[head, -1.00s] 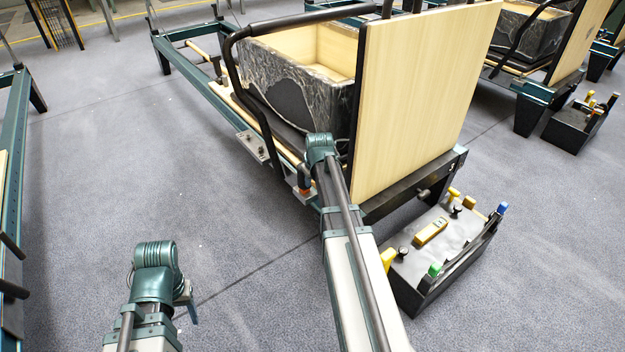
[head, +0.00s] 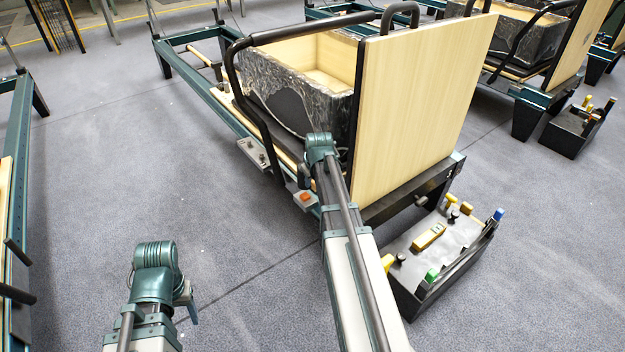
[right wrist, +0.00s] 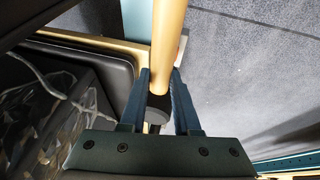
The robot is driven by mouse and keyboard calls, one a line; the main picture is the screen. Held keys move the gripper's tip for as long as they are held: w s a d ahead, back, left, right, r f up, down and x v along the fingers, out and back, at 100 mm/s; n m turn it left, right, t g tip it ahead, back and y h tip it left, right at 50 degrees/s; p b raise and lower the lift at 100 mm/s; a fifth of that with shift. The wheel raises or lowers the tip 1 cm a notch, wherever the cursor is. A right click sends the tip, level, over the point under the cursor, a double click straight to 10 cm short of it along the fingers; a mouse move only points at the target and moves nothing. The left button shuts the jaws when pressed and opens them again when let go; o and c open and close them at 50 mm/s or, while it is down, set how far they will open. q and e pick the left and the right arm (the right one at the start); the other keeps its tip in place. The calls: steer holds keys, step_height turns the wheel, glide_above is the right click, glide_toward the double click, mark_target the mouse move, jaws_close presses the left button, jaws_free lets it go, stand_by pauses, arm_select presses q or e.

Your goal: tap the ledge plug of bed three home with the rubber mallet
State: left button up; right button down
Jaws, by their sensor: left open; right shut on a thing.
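The bed (head: 193,90) in front of me is a teal-framed reformer. On its near rail side sits a grey ledge plate (head: 298,206) with an orange-red plug (head: 305,197) on it. Whether the plug is flush cannot be told. My right gripper (right wrist: 160,78) is shut on the tan wooden handle (right wrist: 168,35) of the mallet. A dark round part shows at the handle's near end, between the fingers. The mallet head is not clearly seen. In the head view my right wrist hides that gripper. My left gripper (head: 190,308) is open and empty over the floor, partly hidden.
A marbled box (head: 290,98) and an upright wooden board (head: 415,110) stand on the bed. A second ledge plate (head: 253,152) is farther along the rail. A black tool caddy (head: 440,285) stands at right. Carpet left of the bed is clear.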

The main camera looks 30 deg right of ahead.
steer(key=shift+f, duration=0.2)
stand_by(1.1)
stand_by(0.5)
step_height(320, 180, down, 5)
steer(key=b, duration=0.5)
steer(key=shift+r+p, duration=2.2)
steer(key=shift+r, duration=0.15)
step_height(320, 180, up, 4)
steer(key=p, duration=0.4)
